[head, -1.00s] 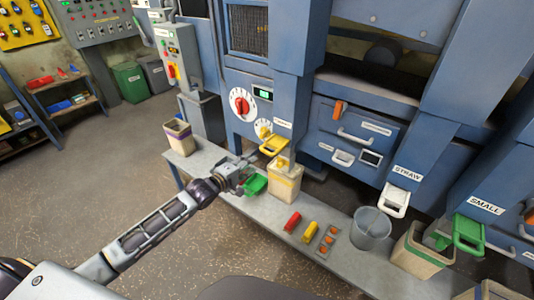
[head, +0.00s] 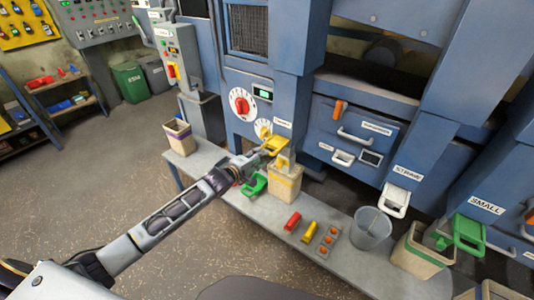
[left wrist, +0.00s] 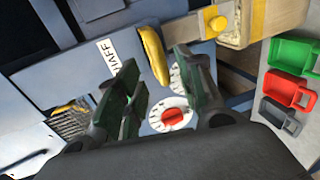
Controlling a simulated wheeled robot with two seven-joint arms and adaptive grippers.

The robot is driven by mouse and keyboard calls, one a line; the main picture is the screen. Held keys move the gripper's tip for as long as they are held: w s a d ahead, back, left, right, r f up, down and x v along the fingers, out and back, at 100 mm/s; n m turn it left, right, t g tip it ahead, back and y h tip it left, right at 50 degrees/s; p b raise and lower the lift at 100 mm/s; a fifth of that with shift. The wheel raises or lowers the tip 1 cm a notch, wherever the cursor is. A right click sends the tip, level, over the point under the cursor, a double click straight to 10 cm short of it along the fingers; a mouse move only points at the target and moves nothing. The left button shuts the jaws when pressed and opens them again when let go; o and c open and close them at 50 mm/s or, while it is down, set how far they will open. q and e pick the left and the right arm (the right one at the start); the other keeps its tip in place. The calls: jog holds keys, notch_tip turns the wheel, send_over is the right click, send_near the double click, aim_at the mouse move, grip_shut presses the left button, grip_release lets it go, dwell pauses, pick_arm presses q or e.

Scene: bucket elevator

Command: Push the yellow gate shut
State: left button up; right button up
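The yellow gate (head: 277,145) sticks out from the blue machine front above a tan bucket (head: 285,185). My left gripper (head: 262,155) is at the left side of the gate in the head view, very close to it. In the left wrist view the gate (left wrist: 153,53) shows as a yellow handle just beyond the fingers (left wrist: 160,88), beside a white label. The fingers are apart with nothing between them. Whether a finger touches the gate, I cannot tell. My right gripper is out of view.
A red dial (head: 242,103) sits left of the gate. A white gate (head: 395,200) and a green gate (head: 468,233) are farther right.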

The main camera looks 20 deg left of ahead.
aim_at(277, 143)
pick_arm(q)
jog(key=shift+x, duration=3)
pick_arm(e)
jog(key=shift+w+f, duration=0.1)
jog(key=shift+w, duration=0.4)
pick_arm(q)
jog(key=shift+w, duration=0.1)
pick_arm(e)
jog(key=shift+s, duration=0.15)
pick_arm(q)
jog(key=shift+c, duration=0.2)
grip_shut()
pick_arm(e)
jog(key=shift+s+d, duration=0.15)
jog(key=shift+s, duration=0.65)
pick_arm(q)
jog(key=shift+f, duration=0.1)
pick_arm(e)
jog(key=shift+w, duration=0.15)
